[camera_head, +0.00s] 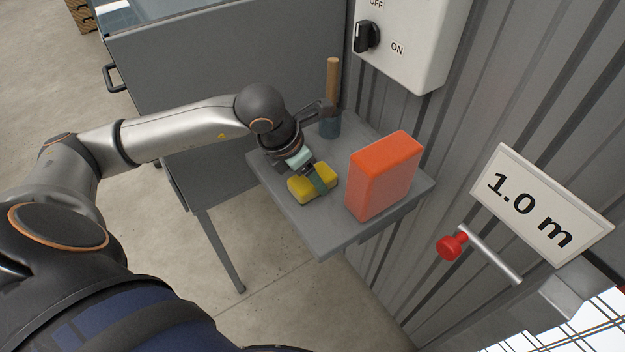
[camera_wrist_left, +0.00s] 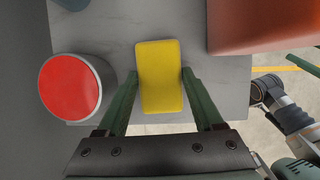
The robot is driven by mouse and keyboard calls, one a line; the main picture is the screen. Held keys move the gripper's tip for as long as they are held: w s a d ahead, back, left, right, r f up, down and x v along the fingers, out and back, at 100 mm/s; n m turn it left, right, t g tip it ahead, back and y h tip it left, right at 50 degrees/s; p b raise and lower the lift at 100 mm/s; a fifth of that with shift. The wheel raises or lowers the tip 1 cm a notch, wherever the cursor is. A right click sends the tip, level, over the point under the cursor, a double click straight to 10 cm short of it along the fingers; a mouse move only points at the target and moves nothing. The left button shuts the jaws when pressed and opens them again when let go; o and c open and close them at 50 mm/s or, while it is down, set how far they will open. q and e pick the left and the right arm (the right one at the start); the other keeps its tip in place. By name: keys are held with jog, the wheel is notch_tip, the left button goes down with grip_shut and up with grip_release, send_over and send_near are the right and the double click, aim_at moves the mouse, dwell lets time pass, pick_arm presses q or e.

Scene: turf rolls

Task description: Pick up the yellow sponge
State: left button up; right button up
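The yellow sponge (camera_head: 312,184) lies flat on a grey shelf (camera_head: 318,236). In the left wrist view the sponge (camera_wrist_left: 160,78) lies lengthwise between the two green fingers of my left gripper (camera_wrist_left: 160,74), with a narrow gap on each side. My left gripper (camera_head: 317,181) is open and reaches down at the sponge in the head view, where one finger covers part of it. I cannot tell how far the fingertips are above the shelf.
A large orange block (camera_head: 383,175) stands right of the sponge. A red-topped can (camera_wrist_left: 70,86) is close to the left finger. A switch box (camera_head: 408,40) hangs on the wall.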

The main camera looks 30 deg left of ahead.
pick_arm(q)
jog(key=c, duration=0.8)
jog(key=shift+r+p, duration=0.35)
jog(key=shift+p, duration=0.15)
jog(key=shift+c, duration=0.2)
notch_tip(320, 180, up, 10)
jog(key=p, duration=0.1)
jog(key=o, duration=0.8)
jog(key=shift+f, duration=0.1)
jog(key=c, duration=0.6)
